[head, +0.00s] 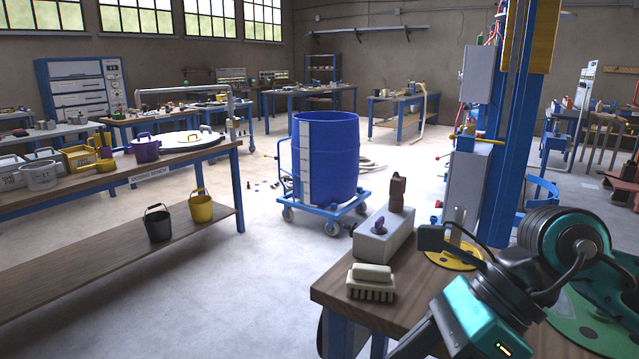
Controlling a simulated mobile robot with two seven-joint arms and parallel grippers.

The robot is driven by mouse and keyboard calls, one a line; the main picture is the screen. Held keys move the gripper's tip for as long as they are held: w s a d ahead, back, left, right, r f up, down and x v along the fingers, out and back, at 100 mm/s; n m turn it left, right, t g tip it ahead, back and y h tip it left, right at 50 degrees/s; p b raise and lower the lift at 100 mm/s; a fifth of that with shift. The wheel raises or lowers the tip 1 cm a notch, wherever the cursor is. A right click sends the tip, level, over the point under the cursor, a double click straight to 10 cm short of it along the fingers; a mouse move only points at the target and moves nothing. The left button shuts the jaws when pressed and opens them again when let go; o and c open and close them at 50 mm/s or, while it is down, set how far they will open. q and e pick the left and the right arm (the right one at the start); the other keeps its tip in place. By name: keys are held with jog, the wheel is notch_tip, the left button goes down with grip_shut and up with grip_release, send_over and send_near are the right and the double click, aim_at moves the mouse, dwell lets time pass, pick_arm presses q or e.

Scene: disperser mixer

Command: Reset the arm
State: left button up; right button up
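My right arm (575,245), teal and black, comes in from the lower right and is folded over the wooden table (330,290) at the right. A dark part at its left end (440,240) looks like the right gripper, near a yellow disc (455,255). Its fingers cannot be made out clearly, so I cannot tell whether it is open or shut. I see nothing held in it. My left arm and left gripper are not in view.
A grey block (383,238) and a brush (371,284) are on the table near the arm. A blue column (508,130) stands behind it. A blue drum (338,160) is on a wheeled dolly.

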jog(key=a+r+m+g+y+p, duration=0.1)
jog(key=a+r+m+g+y, duration=0.1)
jog(key=a+r+m+y, duration=0.7)
jog(key=w+d+f+m+t+h+p, duration=0.1)
jog(key=w+d+f+m+t+h, duration=0.3)
jog(key=f+m+t, duration=0.65)
jog(key=w+d+f+m+t+h+p, duration=0.1)
jog(key=w+d+f+m+t+h, duration=0.35)
jog(key=m+t, duration=1)
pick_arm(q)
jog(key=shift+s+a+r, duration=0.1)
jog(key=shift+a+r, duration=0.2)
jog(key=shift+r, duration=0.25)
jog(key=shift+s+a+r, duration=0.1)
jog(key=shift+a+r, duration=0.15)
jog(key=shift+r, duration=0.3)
pick_arm(e)
jog(key=s+d+f+m+g+h, duration=0.2)
jog(key=s+d+f+m+g, duration=0.1)
jog(key=f+m, duration=0.2)
jog(key=s+d+f+m+g+h, duration=0.2)
jog(key=s+d+f+m+g, duration=0.1)
jog(key=f, duration=0.7)
jog(key=s+d+f+m+g+h, duration=0.2)
jog(key=s+f+m+g, duration=0.2)
jog(key=f+m, duration=0.2)
notch_tip(320, 180, down, 2)
jog(key=shift+s+d+m+g, duration=0.4)
jog(key=shift+h, duration=0.25)
